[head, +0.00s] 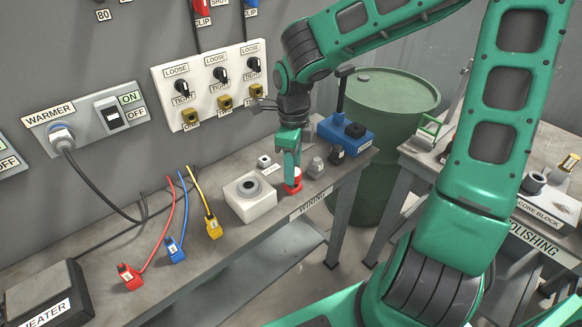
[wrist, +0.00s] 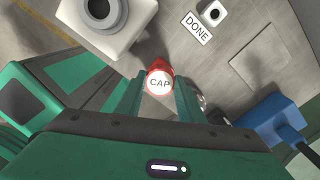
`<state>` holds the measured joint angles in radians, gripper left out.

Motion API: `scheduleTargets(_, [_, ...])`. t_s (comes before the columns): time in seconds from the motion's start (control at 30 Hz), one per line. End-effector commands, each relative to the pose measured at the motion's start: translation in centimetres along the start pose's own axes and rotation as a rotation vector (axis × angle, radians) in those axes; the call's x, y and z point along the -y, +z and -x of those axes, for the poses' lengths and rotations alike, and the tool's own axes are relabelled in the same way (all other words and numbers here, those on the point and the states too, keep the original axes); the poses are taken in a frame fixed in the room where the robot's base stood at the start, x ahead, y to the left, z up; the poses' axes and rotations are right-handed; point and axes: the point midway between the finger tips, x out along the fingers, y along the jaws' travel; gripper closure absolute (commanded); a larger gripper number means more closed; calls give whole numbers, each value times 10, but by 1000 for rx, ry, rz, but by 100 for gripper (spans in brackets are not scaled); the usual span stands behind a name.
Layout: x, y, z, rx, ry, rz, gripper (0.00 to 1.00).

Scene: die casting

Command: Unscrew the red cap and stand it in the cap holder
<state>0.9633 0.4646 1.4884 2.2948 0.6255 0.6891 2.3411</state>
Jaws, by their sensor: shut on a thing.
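The red cap (head: 292,187) is near the front edge of the bench marked WIRING. In the wrist view its white top reads CAP (wrist: 160,82). My gripper (head: 292,176) points down at it, and its two green fingers (wrist: 160,92) are shut on the cap's sides. The fingers hide part of the cap, and I cannot tell what is under it or whether it is clear of the bench. A white block with a dark round socket (head: 249,198) stands just left of the cap; it also shows in the wrist view (wrist: 99,32). No label marks it as the cap holder.
Grey fittings (head: 316,167) and a blue tool (head: 345,135) stand to the right. Red, blue and yellow clips (head: 213,228) lie left. A green drum (head: 385,110) stands beyond.

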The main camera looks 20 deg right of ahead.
Motion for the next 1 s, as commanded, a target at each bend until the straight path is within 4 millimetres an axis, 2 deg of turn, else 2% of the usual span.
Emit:
scheduleTargets(0.47, [0, 0, -1, 0, 0, 0, 94])
scheduleTargets(1.0, [0, 0, -13, 0, 0, 0, 94])
